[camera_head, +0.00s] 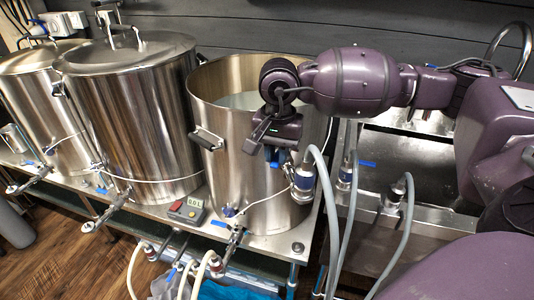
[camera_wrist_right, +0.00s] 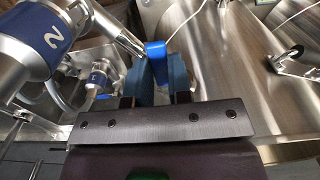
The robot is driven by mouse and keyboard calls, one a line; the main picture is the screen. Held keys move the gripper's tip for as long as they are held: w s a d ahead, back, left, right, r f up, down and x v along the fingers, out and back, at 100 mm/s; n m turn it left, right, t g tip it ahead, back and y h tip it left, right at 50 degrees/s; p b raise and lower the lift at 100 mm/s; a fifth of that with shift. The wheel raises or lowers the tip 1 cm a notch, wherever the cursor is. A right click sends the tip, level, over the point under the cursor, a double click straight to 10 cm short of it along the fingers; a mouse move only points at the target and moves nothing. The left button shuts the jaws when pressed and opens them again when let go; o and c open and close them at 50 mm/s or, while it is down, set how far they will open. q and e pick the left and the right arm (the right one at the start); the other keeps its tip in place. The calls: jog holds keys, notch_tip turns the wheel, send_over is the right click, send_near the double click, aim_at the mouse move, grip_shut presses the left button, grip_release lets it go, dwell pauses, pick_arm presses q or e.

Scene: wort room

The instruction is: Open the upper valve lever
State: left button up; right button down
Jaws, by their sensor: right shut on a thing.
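The blue valve lever (camera_wrist_right: 155,50) shows in the right wrist view, on the end of a metal stem. My right gripper (camera_wrist_right: 155,82) is shut on it, with a finger on each side. A silver and blue fitting marked 2 (camera_wrist_right: 52,30) is at the upper left of the wrist view. The matching fitting (camera_head: 304,182) stands right of the gripper in the head view. My left gripper is not in view.
Two lidded kettles (camera_head: 130,110) stand to the left. Grey hoses (camera_head: 330,215) run close to the right of my gripper. A small control box (camera_head: 187,209) sits on the bench edge. A metal sink (camera_head: 400,170) is at the right.

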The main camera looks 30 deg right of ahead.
jog(key=n, duration=0.1)
jog(key=s+d+n+b, duration=0.1)
jog(key=n, duration=0.1)
jog(key=s+d+n+b, duration=0.1)
jog(key=n, duration=0.1)
jog(key=shift+d, duration=0.2)
jog(key=shift+d+n, duration=0.25)
jog(key=shift+n, duration=0.25)
jog(key=shift+r, duration=0.1)
jog(key=c, duration=1)
grip_release()
jog(key=shift+c, duration=0.2)
